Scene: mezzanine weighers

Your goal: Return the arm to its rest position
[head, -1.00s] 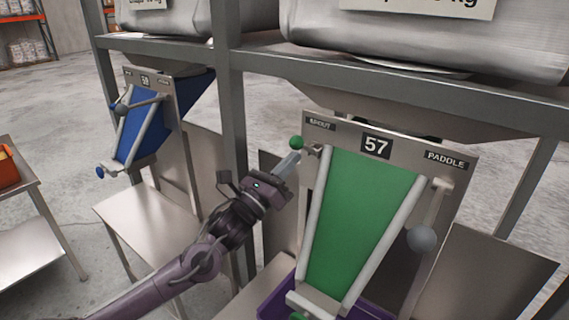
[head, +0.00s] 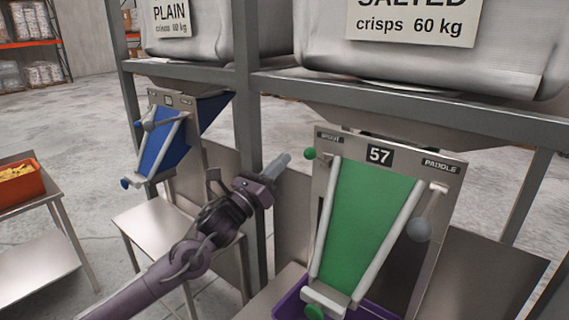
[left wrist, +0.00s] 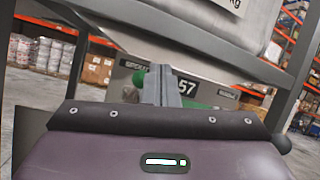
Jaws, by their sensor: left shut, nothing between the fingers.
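My left gripper (head: 283,160) is shut and empty in the head view. It is raised in front of the grey frame post, left of the weigher marked 57 (head: 379,155). Its fingertips are apart from the green spout knob (head: 310,154), with a small gap in the picture. In the left wrist view the shut fingers (left wrist: 160,84) point toward the same weigher, and the green knob (left wrist: 138,78) shows partly behind them. My left arm comes in from the lower left. My right gripper is in neither view.
The green chute (head: 362,225) has a paddle lever with a grey ball (head: 419,229) at its right. A purple crate (head: 290,306) sits below. A blue weigher (head: 163,140) stands left, over a steel table (head: 165,230). An orange bin (head: 20,186) stands far left. Large sacks hang above.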

